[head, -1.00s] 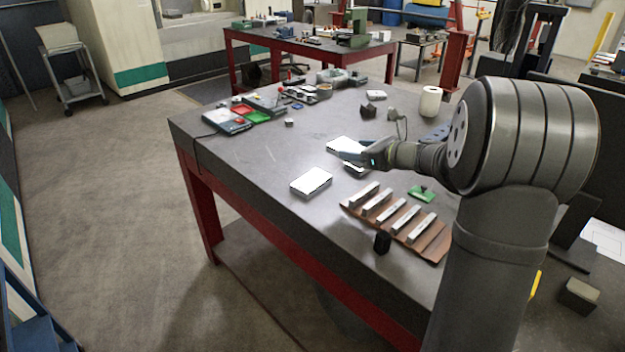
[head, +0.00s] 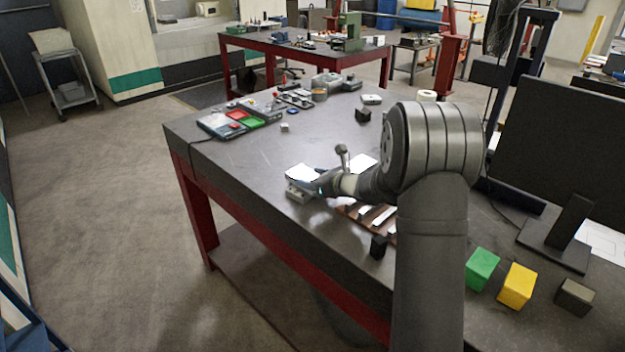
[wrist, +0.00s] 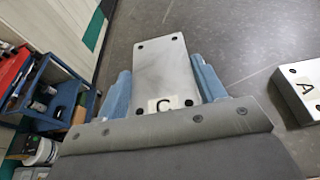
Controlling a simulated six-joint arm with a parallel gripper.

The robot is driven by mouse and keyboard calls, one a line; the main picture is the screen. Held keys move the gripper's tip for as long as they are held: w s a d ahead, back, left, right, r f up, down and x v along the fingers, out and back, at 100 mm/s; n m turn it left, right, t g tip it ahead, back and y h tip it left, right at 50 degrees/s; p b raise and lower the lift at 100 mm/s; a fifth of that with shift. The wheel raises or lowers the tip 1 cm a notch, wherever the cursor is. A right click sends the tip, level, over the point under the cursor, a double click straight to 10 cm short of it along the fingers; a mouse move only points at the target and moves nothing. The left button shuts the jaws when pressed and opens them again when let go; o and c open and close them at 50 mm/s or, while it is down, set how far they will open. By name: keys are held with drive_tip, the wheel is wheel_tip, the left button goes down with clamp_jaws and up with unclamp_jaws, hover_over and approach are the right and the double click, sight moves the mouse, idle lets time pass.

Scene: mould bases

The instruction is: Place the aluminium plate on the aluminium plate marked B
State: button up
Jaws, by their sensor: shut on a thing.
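My gripper (head: 318,186) is shut on an aluminium plate marked C (wrist: 165,70). In the wrist view the plate lies between the blue fingers, with holes at its corners. In the head view its bright top (head: 301,172) shows over a grey plate (head: 297,195) near the table's left edge. No mark is readable on that lower plate, and it is hidden in the wrist view. I cannot tell whether the two plates touch. A plate marked A (wrist: 302,90) lies to the right in the wrist view; a bright plate (head: 363,163) lies farther back in the head view.
A brown tray (head: 345,211) with metal bars lies right of my gripper, partly behind my arm. A black block (head: 378,247) stands near the front edge. Green (head: 482,268) and yellow (head: 517,286) blocks are at right. The table (head: 235,160) is clear to the left.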

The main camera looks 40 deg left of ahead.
drive_tip(key=shift+f, duration=0.25)
drive_tip(key=shift+f, duration=0.1)
drive_tip(key=o, duration=1.4)
drive_tip(key=shift+f, duration=0.1)
drive_tip(key=shift+c, duration=0.2)
drive_tip(key=v, duration=1.2)
